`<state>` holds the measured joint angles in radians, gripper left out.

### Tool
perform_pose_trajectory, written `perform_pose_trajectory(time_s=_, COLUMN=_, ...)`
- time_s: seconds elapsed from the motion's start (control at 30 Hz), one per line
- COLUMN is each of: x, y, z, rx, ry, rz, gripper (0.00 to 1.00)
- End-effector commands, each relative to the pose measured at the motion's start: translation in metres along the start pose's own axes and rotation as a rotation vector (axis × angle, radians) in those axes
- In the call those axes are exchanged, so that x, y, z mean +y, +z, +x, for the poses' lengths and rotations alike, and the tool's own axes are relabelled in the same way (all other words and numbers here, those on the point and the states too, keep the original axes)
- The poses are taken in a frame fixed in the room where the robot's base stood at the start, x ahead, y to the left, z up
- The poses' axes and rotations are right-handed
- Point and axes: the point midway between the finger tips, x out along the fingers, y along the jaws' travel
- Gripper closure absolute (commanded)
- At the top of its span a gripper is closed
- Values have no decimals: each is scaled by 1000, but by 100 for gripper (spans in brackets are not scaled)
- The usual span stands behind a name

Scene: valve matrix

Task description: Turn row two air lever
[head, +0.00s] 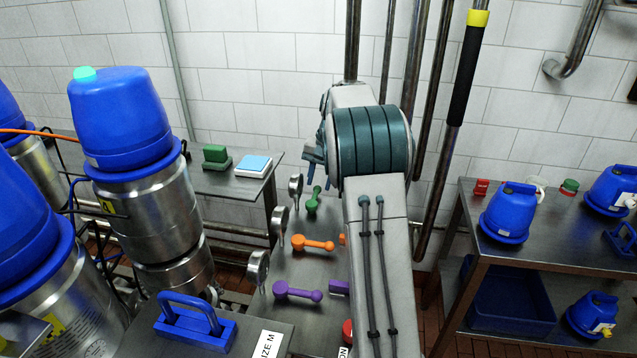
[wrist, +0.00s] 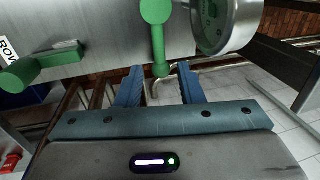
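The valve panel (head: 318,262) carries green (head: 313,203), orange (head: 312,243) and purple (head: 297,291) levers, each beside a round gauge. No readable label shows which lever is row two air. My gripper (head: 312,158) is above the far end of the panel, partly hidden by my arm. In the wrist view, my gripper (wrist: 159,88) is open, with blue fingers apart. The tip of a green lever (wrist: 159,45) lies between or just beyond the fingertips; contact cannot be told. A second green lever (wrist: 40,66) is at left, near a partly visible "ROW" label (wrist: 8,48).
A gauge (wrist: 222,22) stands close to the right of the green lever in the wrist view. Steel tanks with blue tops (head: 122,120) stand left of the panel. A metal table (head: 560,235) with blue containers is at right. Vertical pipes (head: 425,120) rise behind my arm.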

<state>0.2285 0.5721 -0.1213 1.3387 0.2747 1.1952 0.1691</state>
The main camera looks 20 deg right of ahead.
Motion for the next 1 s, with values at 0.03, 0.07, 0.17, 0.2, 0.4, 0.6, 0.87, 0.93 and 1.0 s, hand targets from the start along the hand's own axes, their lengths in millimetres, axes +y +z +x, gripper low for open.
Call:
perform_pose_trajectory(time_s=0.03, x=0, y=0, z=6, rx=-1, ry=0, rz=0, gripper=66)
perform_pose_trajectory(time_s=0.07, x=-1, y=0, z=8, rx=-1, ry=0, rz=-1, gripper=66)
perform_pose_trajectory(time_s=0.17, x=-1, y=0, z=15, rx=0, ry=0, rz=-2, gripper=66)
perform_pose_trajectory(time_s=0.2, x=-1, y=0, z=17, rx=0, ry=0, rz=-2, gripper=66)
perform_pose_trajectory(time_s=0.4, x=-1, y=0, z=19, rx=0, ry=0, rz=-2, gripper=66)
perform_pose_trajectory(time_s=0.6, x=-1, y=0, z=18, rx=0, ry=0, rz=-2, gripper=96)
perform_pose_trajectory(time_s=0.87, x=0, y=0, z=18, rx=2, ry=0, rz=6, gripper=100)
perform_pose_trajectory(time_s=0.93, x=0, y=0, z=18, rx=5, ry=-1, rz=18, gripper=100)
perform_pose_trajectory(time_s=1.0, x=2, y=1, z=18, rx=9, ry=-1, rz=40, gripper=100)
